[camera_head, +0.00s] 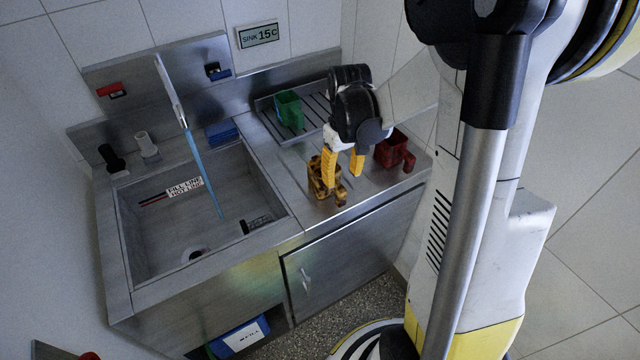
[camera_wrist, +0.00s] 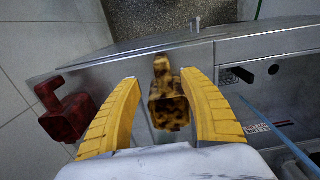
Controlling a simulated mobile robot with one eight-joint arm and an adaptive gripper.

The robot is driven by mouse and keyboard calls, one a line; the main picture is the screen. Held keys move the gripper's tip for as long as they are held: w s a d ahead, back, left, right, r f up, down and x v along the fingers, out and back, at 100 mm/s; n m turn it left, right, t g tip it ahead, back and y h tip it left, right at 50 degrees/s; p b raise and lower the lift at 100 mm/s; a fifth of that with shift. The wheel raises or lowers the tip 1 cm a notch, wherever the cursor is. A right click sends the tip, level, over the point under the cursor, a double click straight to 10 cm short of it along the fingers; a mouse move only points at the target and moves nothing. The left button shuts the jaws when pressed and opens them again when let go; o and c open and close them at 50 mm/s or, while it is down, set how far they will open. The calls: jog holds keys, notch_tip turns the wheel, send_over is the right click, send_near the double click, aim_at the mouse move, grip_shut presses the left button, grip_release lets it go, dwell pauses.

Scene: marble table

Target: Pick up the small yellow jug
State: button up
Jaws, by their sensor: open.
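The small yellow jug (camera_head: 319,187) is mottled yellow and dark brown. It stands on the steel counter to the right of the sink basin. In the wrist view the jug (camera_wrist: 168,112) lies between the two yellow fingers, with its handle towards the top of the picture and its opening facing the camera. My gripper (camera_head: 343,177) is open above and around the jug in the head view, and the fingers partly hide it. In the wrist view my gripper (camera_wrist: 160,78) shows a gap on both sides of the jug, wider on the left.
A dark red jug (camera_head: 394,150) stands right of my gripper; it also shows in the wrist view (camera_wrist: 68,116). A green jug (camera_head: 289,109) stands on the ribbed drainboard behind. The sink basin (camera_head: 150,235), with blue water streaming in, is on the left. The counter's front edge is close.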

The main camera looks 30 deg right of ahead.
aim_at(339, 196)
notch_tip(339, 196, down, 3)
jog(key=shift+w+r+b, duration=0.1)
jog(key=shift+w+b, duration=0.05)
jog(key=shift+b, duration=0.2)
jog(key=shift+a+f+b, duration=0.2)
jog(key=shift+f+b, duration=1.05)
jog(key=shift+f, duration=1.5)
grip_shut()
